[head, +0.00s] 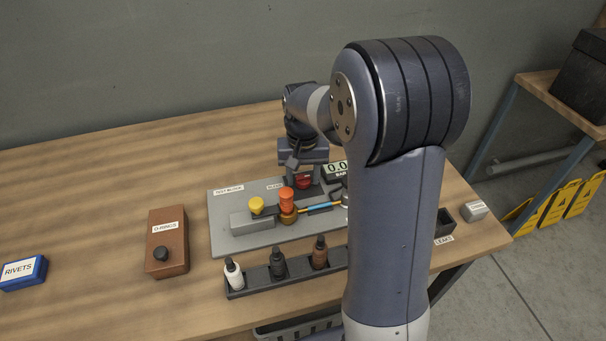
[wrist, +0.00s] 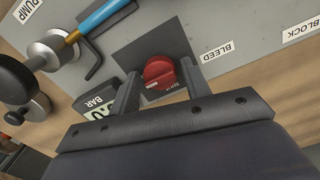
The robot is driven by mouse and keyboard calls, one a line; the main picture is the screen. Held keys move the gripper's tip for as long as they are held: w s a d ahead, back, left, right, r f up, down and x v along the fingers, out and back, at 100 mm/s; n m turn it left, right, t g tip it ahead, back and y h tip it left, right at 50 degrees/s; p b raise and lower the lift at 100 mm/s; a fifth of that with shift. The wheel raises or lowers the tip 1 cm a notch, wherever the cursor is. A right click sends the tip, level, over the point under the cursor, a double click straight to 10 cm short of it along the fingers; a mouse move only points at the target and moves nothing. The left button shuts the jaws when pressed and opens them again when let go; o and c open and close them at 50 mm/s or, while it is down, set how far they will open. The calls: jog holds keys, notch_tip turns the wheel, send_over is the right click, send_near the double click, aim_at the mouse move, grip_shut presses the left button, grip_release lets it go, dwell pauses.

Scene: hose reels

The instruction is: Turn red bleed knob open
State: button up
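The red bleed knob (wrist: 159,72) shows in the wrist view on a dark square plate, beside the BLEED label (wrist: 218,50). The fingers are apart and seem to leave a small gap to the knob; contact cannot be made out. In the head view the red knob (head: 303,182) shows just below my gripper, at the back of the grey test board (head: 222,240).
A gauge (head: 337,169) stands right of the knob. A bottle rack (head: 238,291) lies nearer. An O-rings box (head: 168,243) and rivets box (head: 22,272) sit left.

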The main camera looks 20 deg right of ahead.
aim_at(303, 177)
jog(key=shift+o, duration=1)
notch_tip(303, 177, up, 11)
jog(key=shift+f, duration=0.2)
notch_tip(303, 177, down, 11)
jog(key=shift+r, duration=0.1)
jog(key=shift+r, duration=0.2)
